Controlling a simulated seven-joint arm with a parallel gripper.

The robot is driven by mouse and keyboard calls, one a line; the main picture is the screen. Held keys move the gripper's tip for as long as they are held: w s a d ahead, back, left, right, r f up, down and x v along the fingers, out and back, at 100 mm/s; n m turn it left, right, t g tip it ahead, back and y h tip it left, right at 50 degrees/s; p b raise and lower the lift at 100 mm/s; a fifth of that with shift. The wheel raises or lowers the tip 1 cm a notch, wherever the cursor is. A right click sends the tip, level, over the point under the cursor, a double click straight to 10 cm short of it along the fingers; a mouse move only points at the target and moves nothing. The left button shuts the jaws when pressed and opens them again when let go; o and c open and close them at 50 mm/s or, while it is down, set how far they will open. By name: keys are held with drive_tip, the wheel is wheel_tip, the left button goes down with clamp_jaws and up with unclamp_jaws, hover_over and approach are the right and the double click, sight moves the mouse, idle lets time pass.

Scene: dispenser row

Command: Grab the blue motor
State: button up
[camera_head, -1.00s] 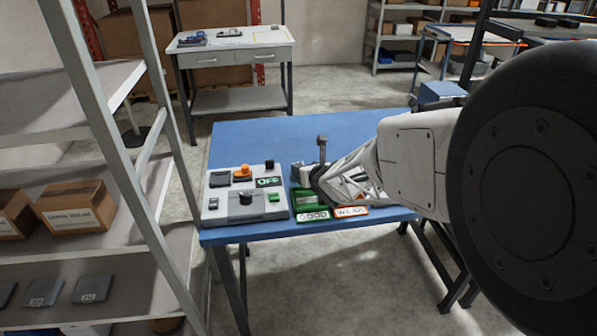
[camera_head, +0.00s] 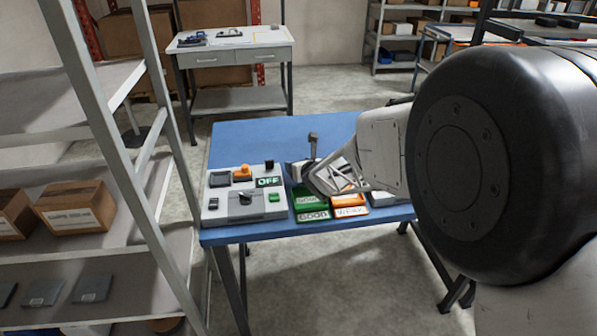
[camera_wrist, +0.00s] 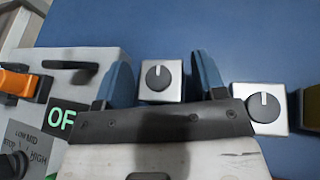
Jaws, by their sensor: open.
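My gripper (camera_head: 298,172) is over the blue table, just right of the control box. In the wrist view my gripper (camera_wrist: 162,62) is open, with two blue-grey fingers apart. Between the fingers shows a silver block with a black round dial (camera_wrist: 158,80); it stands free of both fingers as far as I can tell. A second silver block with a dial (camera_wrist: 266,105) is to the right, outside the right finger. I cannot make out a thing that is plainly a blue motor. My arm hides part of the table in the head view.
The grey control box (camera_head: 222,208) has an orange part and an OFF display. A green GOOD tray (camera_head: 312,214) and an orange WEAK tray (camera_head: 350,211) lie at the front. A metal shelf (camera_head: 120,165) stands left. The blue table's back left (camera_head: 250,138) is clear.

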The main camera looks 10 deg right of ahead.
drive_tip(key=shift+w, duration=0.1)
drive_tip(key=shift+c, duration=0.5)
drive_tip(key=c, duration=0.9)
drive_tip(key=shift+r, duration=0.1)
drive_tip(key=shift+r, duration=0.85)
drive_tip(key=shift+s+r, duration=0.2)
drive_tip(key=shift+r, duration=0.65)
drive_tip(key=s, duration=0.5)
drive_tip(key=s+r, duration=0.1)
drive_tip(key=s, duration=0.9)
drive_tip(key=shift+s+d+r, duration=0.2)
drive_tip(key=shift+s+d, duration=0.1)
drive_tip(key=shift+d, duration=0.1)
drive_tip(key=shift+w, duration=0.15)
